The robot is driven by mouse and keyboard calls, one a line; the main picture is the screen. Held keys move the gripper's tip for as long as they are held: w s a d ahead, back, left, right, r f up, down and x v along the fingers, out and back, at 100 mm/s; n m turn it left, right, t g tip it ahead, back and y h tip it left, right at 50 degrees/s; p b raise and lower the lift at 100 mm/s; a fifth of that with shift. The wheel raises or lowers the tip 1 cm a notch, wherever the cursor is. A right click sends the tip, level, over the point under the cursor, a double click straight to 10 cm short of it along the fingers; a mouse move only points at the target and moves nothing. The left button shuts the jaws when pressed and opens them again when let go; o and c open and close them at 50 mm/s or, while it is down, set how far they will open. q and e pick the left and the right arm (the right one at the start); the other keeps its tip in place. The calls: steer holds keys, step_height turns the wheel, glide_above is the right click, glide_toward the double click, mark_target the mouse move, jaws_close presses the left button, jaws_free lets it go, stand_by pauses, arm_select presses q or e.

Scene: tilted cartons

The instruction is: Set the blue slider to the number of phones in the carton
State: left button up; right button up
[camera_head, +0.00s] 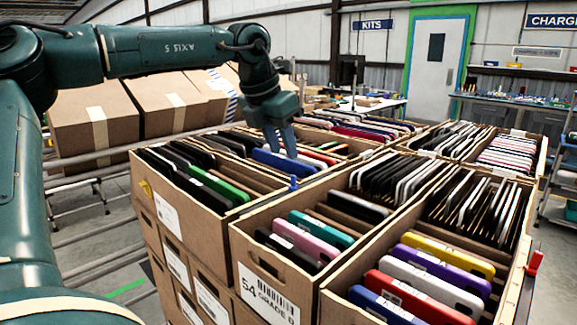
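A small blue slider (293,183) stands upright on a carton rim near the middle of the view. It sits where the left, front and rear cartons meet, and I cannot tell for sure whose rim bears it. The left carton (160,215) holds several black phones and a green one. My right gripper is out of view.
More phone-filled cartons stand close behind and right. Closed boxes (95,120) lie on rails at the left. Open floor shows at lower left.

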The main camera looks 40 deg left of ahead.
arm_select(q)
steer(key=v, duration=0.6)
steer(key=shift+f, duration=0.1)
stand_by(0.4)
